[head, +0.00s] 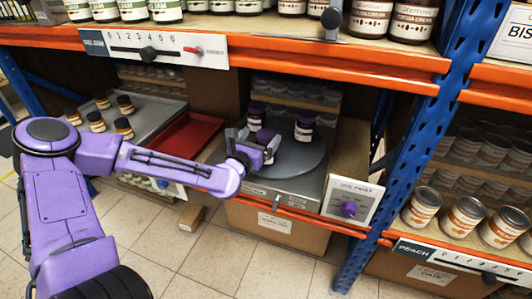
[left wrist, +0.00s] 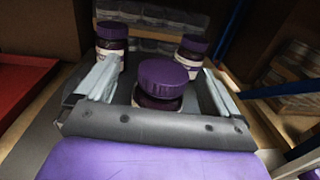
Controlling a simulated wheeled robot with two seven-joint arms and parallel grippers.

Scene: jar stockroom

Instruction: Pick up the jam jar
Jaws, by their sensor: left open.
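Three dark jars with purple lids stand on a round grey turntable (head: 292,165) in the lower bay. The nearest jar (left wrist: 162,82) is between the fingers of my left gripper (head: 255,146), with its lid in full view in the left wrist view. The gripper is open, with a finger on each side of this jar and gaps showing beside the lid. A second jar (head: 304,126) stands at the right, and a third jar (head: 256,114) stands behind the gripper. The near jar's lower part is hidden by the gripper. My right gripper is not in view.
A red tray (head: 188,138) lies left of the turntable. A panel with a purple knob (head: 349,208) stands at its front right. An orange shelf beam (head: 330,62) crosses above, and a blue post (head: 392,165) rises at the right. Several orange-labelled jars (head: 465,215) stand beyond it.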

